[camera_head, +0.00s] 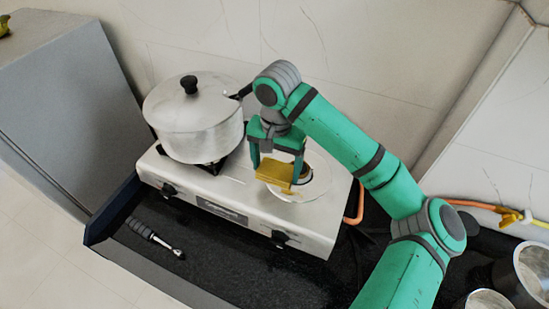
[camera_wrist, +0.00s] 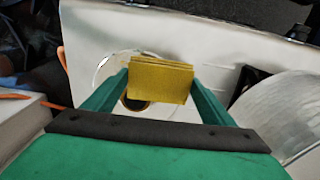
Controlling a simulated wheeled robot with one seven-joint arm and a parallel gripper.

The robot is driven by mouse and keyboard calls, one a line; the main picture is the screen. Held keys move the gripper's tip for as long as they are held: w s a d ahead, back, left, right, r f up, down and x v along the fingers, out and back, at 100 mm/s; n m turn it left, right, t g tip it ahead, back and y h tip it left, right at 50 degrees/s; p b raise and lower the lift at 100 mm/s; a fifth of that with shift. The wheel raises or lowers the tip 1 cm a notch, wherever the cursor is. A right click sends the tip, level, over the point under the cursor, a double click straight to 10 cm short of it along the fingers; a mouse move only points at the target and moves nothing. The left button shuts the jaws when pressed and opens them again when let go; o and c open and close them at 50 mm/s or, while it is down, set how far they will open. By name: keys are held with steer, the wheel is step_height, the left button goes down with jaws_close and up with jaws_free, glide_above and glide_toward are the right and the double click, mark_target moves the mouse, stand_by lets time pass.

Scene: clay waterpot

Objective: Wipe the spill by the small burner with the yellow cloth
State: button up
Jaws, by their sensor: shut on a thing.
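The yellow cloth (camera_head: 273,172) is a folded, flat block held between the two fingers of my gripper (camera_head: 277,164). The cloth also shows in the wrist view (camera_wrist: 160,82), with a green finger on each side of it. The small burner (camera_head: 303,176) is on the right half of the steel stove (camera_head: 225,196), partly hidden by the cloth and my gripper. A pale round patch with a thin rim (camera_head: 320,186) surrounds the burner; I cannot tell how much of it is spill. The cloth is over the left side of this patch; contact with the stove is unclear.
A lidded steel pot (camera_head: 195,120) stands on the stove's left burner, left of my gripper. An orange hose (camera_head: 357,203) runs at the stove's right side. A ratchet-like tool (camera_head: 155,238) lies on the dark counter in front. Metal containers (camera_head: 525,275) stand at the lower right.

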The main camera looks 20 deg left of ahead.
mark_target(276, 188)
steer(key=shift+f, duration=0.45)
steer(key=shift+s+a+f, duration=0.1)
steer(key=shift+f, duration=0.65)
steer(key=shift+s+a+f, duration=0.1)
steer(key=shift+f, duration=0.6)
steer(key=shift+d+f, duration=0.15)
steer(key=shift+f, duration=0.55)
steer(key=shift+w+d+f, duration=0.1)
steer(key=shift+d+f, duration=0.05)
steer(key=shift+d, duration=4.05)
steer(key=shift+a, duration=4.25)
steer(key=shift+r, duration=4.3)
